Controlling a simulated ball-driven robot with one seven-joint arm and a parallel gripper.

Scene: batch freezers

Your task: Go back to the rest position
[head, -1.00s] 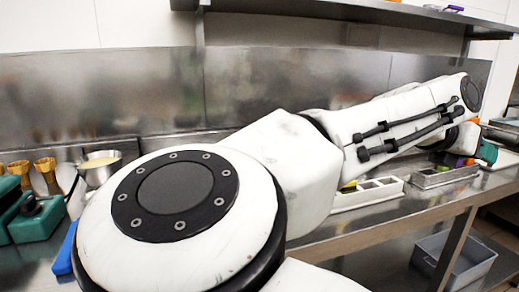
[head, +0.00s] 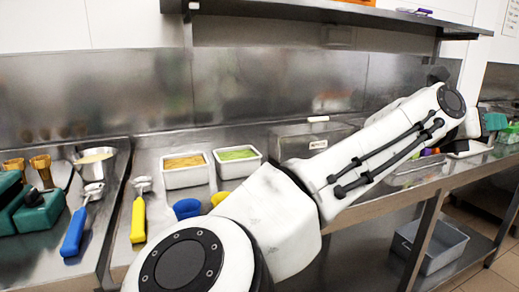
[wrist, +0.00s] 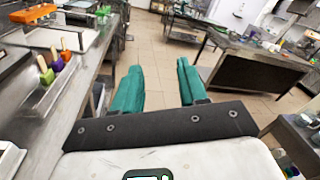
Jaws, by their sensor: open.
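My gripper (wrist: 157,90) shows in the wrist view with its two green fingers wide apart and nothing between them. It is out past the counter edge, with tiled floor beyond the fingertips. In the head view my white arm stretches from the bottom middle to the upper right. Only a bit of green from the gripper (head: 494,122) shows at the far right there, behind the arm.
The steel counter (head: 150,160) holds two white tubs (head: 185,172), a yellow-handled scoop (head: 139,215), a blue-handled scoop (head: 76,230) and a metal bowl (head: 96,165). A shelf (head: 300,17) hangs above. A grey bin (head: 430,248) stands below. Open floor (wrist: 155,60) lies ahead of the gripper.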

